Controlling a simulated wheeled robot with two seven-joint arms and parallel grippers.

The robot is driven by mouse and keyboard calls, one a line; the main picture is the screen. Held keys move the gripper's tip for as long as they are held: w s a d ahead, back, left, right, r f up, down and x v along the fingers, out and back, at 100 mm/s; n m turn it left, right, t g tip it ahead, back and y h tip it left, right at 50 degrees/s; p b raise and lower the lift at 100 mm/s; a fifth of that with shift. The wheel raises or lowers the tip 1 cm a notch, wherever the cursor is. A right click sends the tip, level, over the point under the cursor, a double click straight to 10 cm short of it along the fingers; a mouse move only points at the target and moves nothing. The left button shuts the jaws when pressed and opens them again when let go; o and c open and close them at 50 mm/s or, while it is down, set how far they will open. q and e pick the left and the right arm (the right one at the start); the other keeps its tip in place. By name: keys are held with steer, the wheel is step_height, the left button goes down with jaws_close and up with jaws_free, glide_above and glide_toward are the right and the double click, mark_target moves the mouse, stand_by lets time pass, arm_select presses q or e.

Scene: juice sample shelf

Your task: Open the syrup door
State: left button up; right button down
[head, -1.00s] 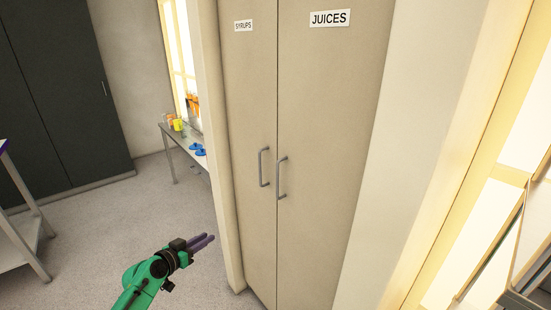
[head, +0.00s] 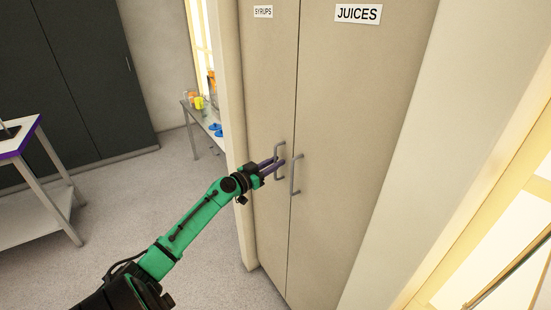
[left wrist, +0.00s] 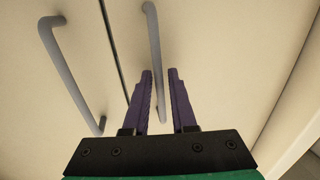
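The syrup door (head: 268,70) is the left door of a tall beige cabinet, labelled SYRUPS (head: 263,11), and is shut. Its grey bar handle (head: 277,149) is near the seam. My left gripper (head: 279,163) is at this handle, with purple fingers apart. In the left wrist view, the left gripper (left wrist: 161,75) is open, and the syrup handle (left wrist: 153,40) runs down into the gap between the fingers; I cannot tell whether they touch it. My right gripper is not in view.
The juices door (head: 350,110) is shut beside it, its handle (head: 295,175) close to my fingers; that handle also shows in the left wrist view (left wrist: 65,70). A table with cups (head: 199,103) stands behind the wall edge. Open floor (head: 150,190) lies left.

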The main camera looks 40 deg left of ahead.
arm_select(q)
steer(key=shift+w+r, duration=0.1)
jaws_close()
stand_by(1.4)
